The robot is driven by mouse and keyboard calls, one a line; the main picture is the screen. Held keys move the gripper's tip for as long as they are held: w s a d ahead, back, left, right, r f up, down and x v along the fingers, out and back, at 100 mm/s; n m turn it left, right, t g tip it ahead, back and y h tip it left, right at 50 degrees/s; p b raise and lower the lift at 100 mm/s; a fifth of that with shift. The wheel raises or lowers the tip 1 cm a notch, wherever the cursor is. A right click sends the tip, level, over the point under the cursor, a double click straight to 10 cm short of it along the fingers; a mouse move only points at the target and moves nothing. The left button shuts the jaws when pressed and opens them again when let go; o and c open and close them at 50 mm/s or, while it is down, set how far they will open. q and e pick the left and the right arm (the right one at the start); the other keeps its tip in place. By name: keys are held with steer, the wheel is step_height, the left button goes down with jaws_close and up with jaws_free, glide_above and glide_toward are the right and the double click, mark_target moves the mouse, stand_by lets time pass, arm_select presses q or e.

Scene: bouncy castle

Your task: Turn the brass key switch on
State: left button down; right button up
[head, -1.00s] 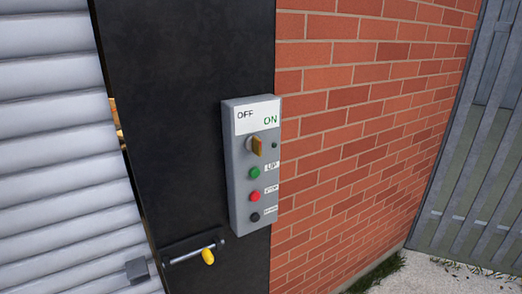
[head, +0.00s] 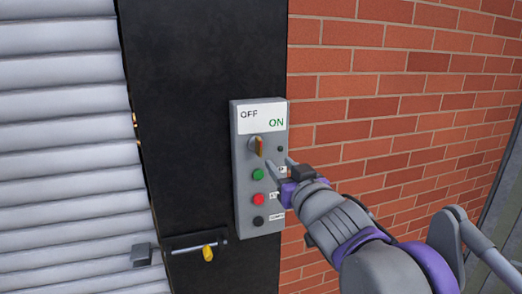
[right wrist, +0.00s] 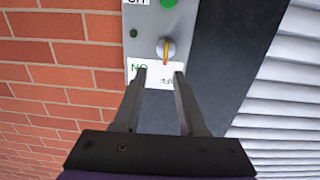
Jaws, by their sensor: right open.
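The brass key switch (head: 259,147) sits near the top of a grey control box (head: 244,190), under a white label reading OFF at left and ON at right. Its brass handle stands out from a round grey base and looks roughly upright. My right gripper (head: 279,163) is open and empty, in front of the box, just right of and slightly below the switch. The right wrist view is upside down; there the switch (right wrist: 165,49) lies beyond and between the two spread fingertips (right wrist: 161,76), apart from them. My left gripper is not in view.
Below the switch are green (head: 257,175), red (head: 258,200) and black (head: 258,221) buttons, their labels partly hidden by my right gripper. A yellow-knobbed latch (head: 208,253) is lower left. The box is on a black post (head: 190,90) between a grey shutter (head: 65,130) and brick wall (head: 400,90).

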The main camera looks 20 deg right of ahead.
mark_target(261, 143)
steer(key=w, duration=0.3)
steer(key=w+a+p, duration=0.1)
steer(key=w, duration=0.3)
steer(key=w+r, duration=0.1)
steer(key=w, duration=0.3)
steer(key=shift+w+a+r, duration=0.1)
steer(key=shift+a, duration=0.15)
jaws_close()
